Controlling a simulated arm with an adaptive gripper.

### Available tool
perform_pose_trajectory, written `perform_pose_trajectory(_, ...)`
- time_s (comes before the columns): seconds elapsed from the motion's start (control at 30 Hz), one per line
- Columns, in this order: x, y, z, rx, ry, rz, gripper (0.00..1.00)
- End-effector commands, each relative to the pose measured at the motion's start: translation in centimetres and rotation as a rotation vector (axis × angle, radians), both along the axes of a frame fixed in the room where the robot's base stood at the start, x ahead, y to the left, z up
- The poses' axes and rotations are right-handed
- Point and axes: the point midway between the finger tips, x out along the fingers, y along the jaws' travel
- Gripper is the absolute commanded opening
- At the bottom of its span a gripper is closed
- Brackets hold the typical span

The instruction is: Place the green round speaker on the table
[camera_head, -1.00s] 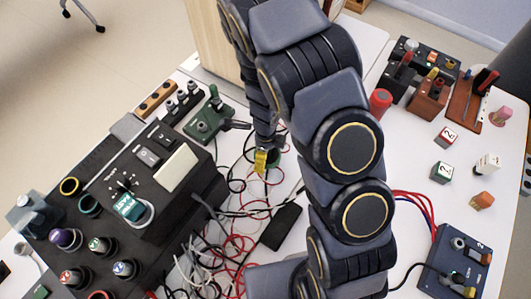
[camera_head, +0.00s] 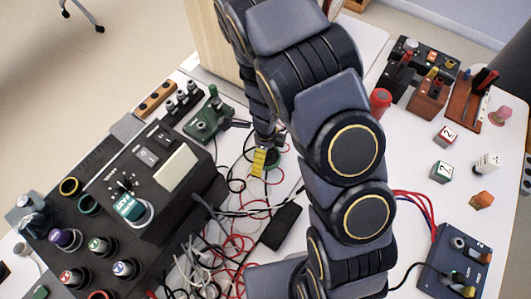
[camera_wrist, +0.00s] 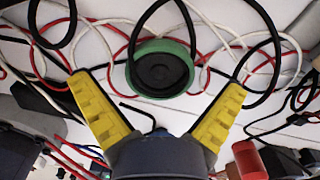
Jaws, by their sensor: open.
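The green round speaker (camera_wrist: 160,68) has a green rim and a black centre. In the wrist view it lies among the cables, centred just beyond the gap between the fingertips. My gripper (camera_wrist: 158,88) is open, with its two yellow fingers spread to either side of and below the speaker in the picture. The fingers do not close on anything. In the head view my gripper (camera_head: 260,162) is at the middle of the table, partly hidden by my arm. A bit of the green speaker (camera_head: 274,161) shows beside the yellow finger there.
Red, white and black cables (camera_head: 232,240) tangle over the white table (camera_head: 412,160). A black control box (camera_head: 150,180) stands left of my gripper, and a green clamp-like device (camera_head: 208,120) stands behind it. A dark blue box (camera_head: 450,265), dice and small pieces lie at the right.

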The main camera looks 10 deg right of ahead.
Motion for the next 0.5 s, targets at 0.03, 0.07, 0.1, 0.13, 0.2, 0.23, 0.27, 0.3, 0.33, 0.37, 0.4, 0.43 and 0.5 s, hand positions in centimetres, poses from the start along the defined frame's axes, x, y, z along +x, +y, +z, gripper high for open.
perform_pose_trajectory(0.03, 0.1, -0.2, 0.8, -0.006, -0.007, 0.001, 1.00)
perform_pose_trajectory(0.07, 0.1, -0.2, 1.4, -0.007, -0.008, 0.001, 1.00)
perform_pose_trajectory(0.1, 0.2, -0.1, 2.1, -0.005, -0.009, 0.001, 1.00)
perform_pose_trajectory(0.13, 0.2, -0.2, 2.7, -0.005, -0.010, 0.001, 1.00)
perform_pose_trajectory(0.2, 0.2, -0.2, 4.0, -0.006, -0.008, 0.000, 1.00)
perform_pose_trajectory(0.23, 0.2, -0.2, 4.6, -0.005, -0.010, 0.001, 1.00)
perform_pose_trajectory(0.27, 0.3, -0.2, 5.2, -0.006, -0.012, 0.001, 1.00)
perform_pose_trajectory(0.3, 0.2, -0.2, 5.8, -0.006, -0.008, 0.000, 1.00)
perform_pose_trajectory(0.33, 0.1, -0.2, 6.3, -0.005, -0.006, -0.001, 1.00)
perform_pose_trajectory(0.37, 0.2, -0.2, 6.9, -0.005, -0.010, -0.001, 1.00)
perform_pose_trajectory(0.4, 0.2, -0.2, 7.6, -0.006, -0.010, -0.001, 1.00)
perform_pose_trajectory(0.43, 0.1, -0.1, 8.0, -0.004, -0.007, -0.001, 1.00)
perform_pose_trajectory(0.5, 0.1, -0.2, 8.9, -0.006, -0.006, -0.002, 1.00)
